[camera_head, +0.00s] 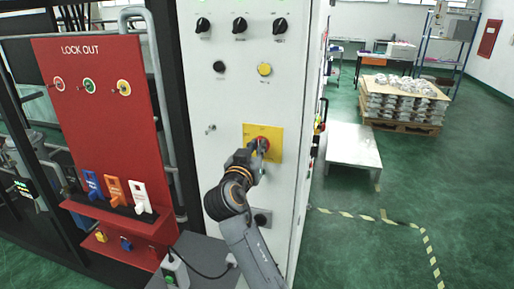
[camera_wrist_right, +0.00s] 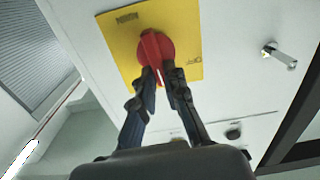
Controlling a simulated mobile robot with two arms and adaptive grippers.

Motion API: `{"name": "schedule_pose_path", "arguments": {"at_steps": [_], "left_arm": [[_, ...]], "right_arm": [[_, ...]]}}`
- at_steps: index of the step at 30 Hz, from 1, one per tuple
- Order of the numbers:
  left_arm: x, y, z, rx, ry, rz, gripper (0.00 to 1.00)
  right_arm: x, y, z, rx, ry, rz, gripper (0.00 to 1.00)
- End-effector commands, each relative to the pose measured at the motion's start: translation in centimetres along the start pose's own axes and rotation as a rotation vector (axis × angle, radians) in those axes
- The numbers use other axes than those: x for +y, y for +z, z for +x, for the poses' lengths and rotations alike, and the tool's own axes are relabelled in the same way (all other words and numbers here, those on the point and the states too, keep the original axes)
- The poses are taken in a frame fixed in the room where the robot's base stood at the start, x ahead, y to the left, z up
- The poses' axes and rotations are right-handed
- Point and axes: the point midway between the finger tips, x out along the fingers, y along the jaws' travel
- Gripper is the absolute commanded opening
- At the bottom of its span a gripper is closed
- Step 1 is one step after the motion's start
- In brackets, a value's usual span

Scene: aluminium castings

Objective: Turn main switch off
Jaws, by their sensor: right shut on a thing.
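The main switch is a red rotary knob (camera_head: 263,143) on a yellow plate (camera_head: 276,133) on the front of a light grey cabinet (camera_head: 230,105). In the right wrist view the red knob (camera_wrist_right: 153,45) shows on its yellow plate (camera_wrist_right: 188,20), with its handle bar between my fingers. My right gripper (camera_head: 258,150) is at the knob, and its fingers are shut on the handle; it also shows in the right wrist view (camera_wrist_right: 161,78). The fingers hide part of the knob. My left gripper is not in view.
Above the switch are several black selector knobs (camera_head: 239,25) and a yellow button (camera_head: 264,69). A key-like lock (camera_wrist_right: 278,55) sits beside the plate. Left stands a red lock-out board (camera_head: 100,130) with padlocks. A grey table (camera_head: 205,262) is below; a pallet (camera_head: 402,124) stands far right.

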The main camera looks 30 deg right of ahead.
Motion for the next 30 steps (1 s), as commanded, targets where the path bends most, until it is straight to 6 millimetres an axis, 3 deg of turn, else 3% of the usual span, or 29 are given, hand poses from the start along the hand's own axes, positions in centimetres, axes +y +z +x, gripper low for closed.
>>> {"name": "schedule_pose_path", "arguments": {"at_steps": [30], "left_arm": [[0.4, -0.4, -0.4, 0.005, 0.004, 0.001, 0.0]], "right_arm": [[-1.1, 0.3, 0.1, 0.003, 0.004, -0.838, 0.0]]}}
